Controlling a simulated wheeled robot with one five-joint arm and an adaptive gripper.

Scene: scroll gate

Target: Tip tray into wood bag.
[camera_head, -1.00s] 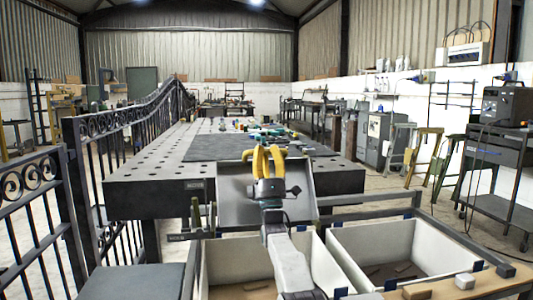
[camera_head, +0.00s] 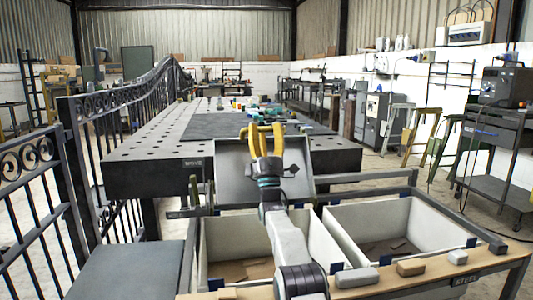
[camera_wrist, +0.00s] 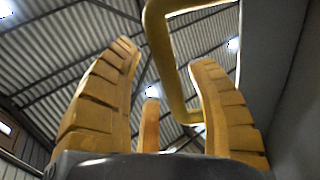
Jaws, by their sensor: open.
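A grey metal tray (camera_head: 233,183) hangs tilted at the near end of the perforated table, its hollow face toward me. My gripper (camera_head: 263,132), with yellow fingers, is raised in front of the tray's upper edge. In the wrist view my gripper (camera_wrist: 165,95) is open, and a bent yellow bar (camera_wrist: 172,70) passes between and beyond the fingers; I cannot tell whether they touch it. Two pale open bags stand below: a left one (camera_head: 218,232) and a right one (camera_head: 425,225), both with brown pieces inside. A "STEEL" label shows near the right one; no wood label is readable.
A wooden ledge (camera_head: 430,285) with several small blocks runs along the front of the bags. A black iron gate (camera_head: 85,150) stands at the left. The perforated table (camera_head: 150,170) lies behind the tray, with small items far back. A dark cart (camera_head: 492,165) stands at right.

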